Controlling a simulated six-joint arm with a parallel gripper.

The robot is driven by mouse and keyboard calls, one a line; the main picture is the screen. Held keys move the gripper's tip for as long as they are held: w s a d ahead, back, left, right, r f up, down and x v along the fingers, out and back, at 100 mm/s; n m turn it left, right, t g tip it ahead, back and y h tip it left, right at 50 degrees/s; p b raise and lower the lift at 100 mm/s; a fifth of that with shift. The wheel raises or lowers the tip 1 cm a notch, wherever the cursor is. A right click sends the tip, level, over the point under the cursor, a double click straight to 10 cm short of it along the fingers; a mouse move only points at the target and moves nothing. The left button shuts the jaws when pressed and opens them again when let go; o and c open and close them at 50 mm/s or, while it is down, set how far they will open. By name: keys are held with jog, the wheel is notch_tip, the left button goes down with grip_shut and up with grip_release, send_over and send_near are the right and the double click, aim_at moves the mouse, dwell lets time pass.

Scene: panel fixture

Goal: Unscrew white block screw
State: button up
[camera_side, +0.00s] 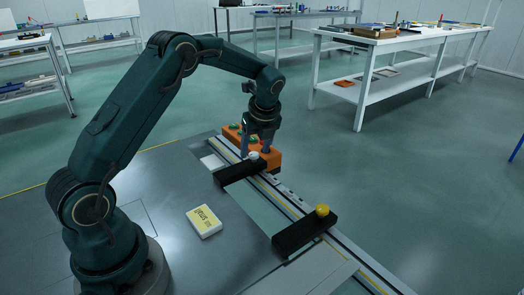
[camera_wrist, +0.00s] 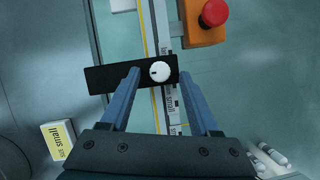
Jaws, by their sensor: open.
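The white screw (camera_side: 253,155) is a round white knob on top of a black block (camera_side: 232,174) that lies across the rail. In the wrist view the white screw (camera_wrist: 159,72) sits toward the right part of the black block (camera_wrist: 105,78), with a dark mark on its top. My gripper (camera_side: 257,150) is above this block. In the wrist view my gripper (camera_wrist: 160,76) is open and empty, with one fingertip on each side of the screw in the picture. A gap shows between screw and fingers. How far the fingertips are above the screw is hard to tell.
An orange box (camera_side: 268,160) with buttons stands just behind the white screw; its red button (camera_wrist: 213,12) shows in the wrist view. A second black block (camera_side: 300,234) with a yellow screw (camera_side: 322,210) is nearer the camera. A box labelled "small" (camera_side: 203,221) lies on the table.

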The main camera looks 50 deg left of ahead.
jog(key=shift+a+f, duration=0.15)
jog(key=shift+f, duration=0.2)
grip_shut()
jog(key=shift+w+n, duration=0.1)
jog(key=shift+n, duration=0.2)
jog(key=n+g, duration=0.1)
jog(key=n, duration=0.2)
jog(key=shift+w+g, duration=0.15)
jog(key=shift+g, duration=0.15)
jog(key=shift+w+n+g, duration=0.1)
jog(key=shift+n+g, duration=0.3)
jog(key=shift+n, duration=1)
jog(key=shift+n+g, duration=0.3)
jog(key=shift+n, duration=0.4)
